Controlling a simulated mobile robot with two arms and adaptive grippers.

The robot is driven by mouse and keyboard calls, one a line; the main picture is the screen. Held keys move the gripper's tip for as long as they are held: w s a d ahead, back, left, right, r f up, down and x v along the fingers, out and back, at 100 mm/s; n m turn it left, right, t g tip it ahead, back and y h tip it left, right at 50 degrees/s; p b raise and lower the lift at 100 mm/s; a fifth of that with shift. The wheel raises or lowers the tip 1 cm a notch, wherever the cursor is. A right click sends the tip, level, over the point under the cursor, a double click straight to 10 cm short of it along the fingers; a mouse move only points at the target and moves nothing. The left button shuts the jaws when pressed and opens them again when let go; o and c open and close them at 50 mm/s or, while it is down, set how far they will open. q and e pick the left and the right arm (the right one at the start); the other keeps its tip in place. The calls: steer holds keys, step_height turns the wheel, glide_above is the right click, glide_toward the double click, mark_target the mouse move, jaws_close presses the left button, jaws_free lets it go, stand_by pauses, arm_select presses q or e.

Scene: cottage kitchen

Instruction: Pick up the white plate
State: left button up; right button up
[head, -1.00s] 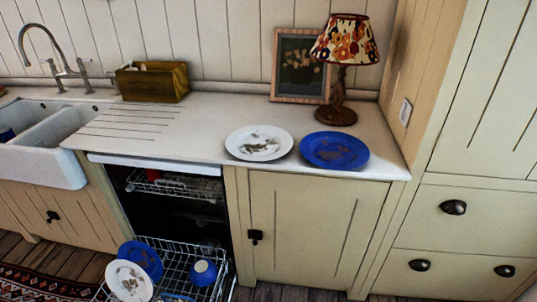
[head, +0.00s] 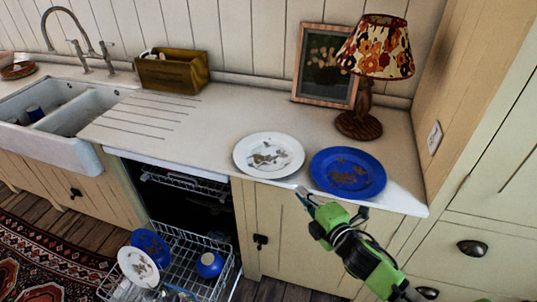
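A white plate (head: 270,148) with brown smears lies flat on the countertop (head: 215,125), left of a blue plate (head: 347,173) that is also smeared. Another white plate (head: 138,267) stands tilted in the dishwasher's lower rack. My green and black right gripper (head: 302,194) is at the counter's front edge, just below and right of the white plate on the counter. It appears apart from both counter plates. Its fingers are too small and foreshortened to tell whether they are open. My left gripper is not in view.
The open dishwasher's lower rack (head: 190,262) also holds a blue plate (head: 150,246) and a blue bowl (head: 209,264). A lamp (head: 373,60) and a picture frame (head: 325,66) stand behind the counter plates. The counter left of the white plate is clear.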

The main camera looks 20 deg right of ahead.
mark_target(282, 176)
steer(key=x, duration=0.6)
steer(key=shift+d+p, duration=0.15)
steer(key=shift+p, duration=0.2)
steer(key=shift+w+f, duration=0.15)
steer(key=shift+w, duration=0.3)
steer(key=shift+w+a+p, duration=0.25)
steer(key=shift+w+p, duration=0.05)
steer(key=shift+w, duration=0.15)
steer(key=x, duration=0.1)
steer(key=p+x, duration=0.1)
steer(key=x, duration=0.1)
steer(key=shift+a, duration=0.3)
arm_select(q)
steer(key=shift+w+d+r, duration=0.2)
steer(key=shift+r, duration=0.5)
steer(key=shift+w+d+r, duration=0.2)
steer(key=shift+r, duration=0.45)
arm_select(e)
steer(key=shift+w+f, duration=0.25)
steer(key=shift+w, duration=0.35)
steer(key=shift+a, duration=0.1)
jaws_close()
steer(key=shift+r, duration=0.15)
steer(key=shift+r, duration=0.15)
